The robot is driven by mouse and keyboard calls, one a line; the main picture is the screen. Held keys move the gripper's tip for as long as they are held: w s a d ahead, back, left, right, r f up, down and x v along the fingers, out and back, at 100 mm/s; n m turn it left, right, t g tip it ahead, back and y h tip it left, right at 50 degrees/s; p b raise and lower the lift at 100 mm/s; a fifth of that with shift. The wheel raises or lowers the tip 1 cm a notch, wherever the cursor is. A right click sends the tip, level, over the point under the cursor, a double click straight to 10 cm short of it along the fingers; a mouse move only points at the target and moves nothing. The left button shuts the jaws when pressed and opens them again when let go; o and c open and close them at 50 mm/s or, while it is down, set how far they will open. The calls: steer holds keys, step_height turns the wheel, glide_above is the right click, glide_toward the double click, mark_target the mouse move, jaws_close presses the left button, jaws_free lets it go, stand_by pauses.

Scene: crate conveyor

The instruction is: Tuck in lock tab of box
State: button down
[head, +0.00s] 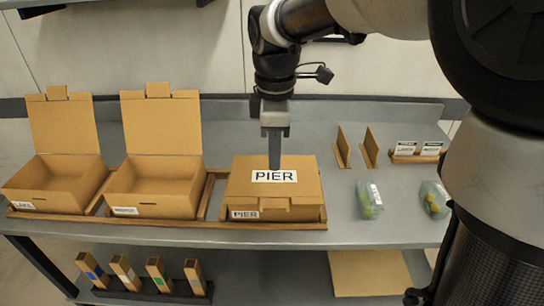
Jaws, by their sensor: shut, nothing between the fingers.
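The closed cardboard box (300,185) stands at the right end of the row of boxes, its lid down flat. A white PIER label (275,176) is on the lid and a smaller PIER label (244,214) is on the front wall. The lock tab (275,203) shows at the middle of the lid's front edge; I cannot tell how far it is in its slot. My gripper (274,165) is shut and empty, pointing down over the lid just behind the label. I cannot tell whether its tips touch the lid.
Two open boxes with raised lids, one at far left (55,185) and one in the middle (150,187), share the wooden rack (170,221). Small bookend-like stands (342,147), a label holder (415,157) and clear packets (370,200) lie to the right. Several wooden blocks (158,273) stand below.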

mark_target(274, 207)
steer(key=shift+f, duration=0.1)
step_height(274, 207, down, 14)
steer(key=b, duration=0.1)
steer(key=shift+w+b, duration=0.35)
steer(key=shift+w, duration=0.1)
steer(key=shift+w+f+b, duration=0.1)
steer(key=shift+b, duration=0.3)
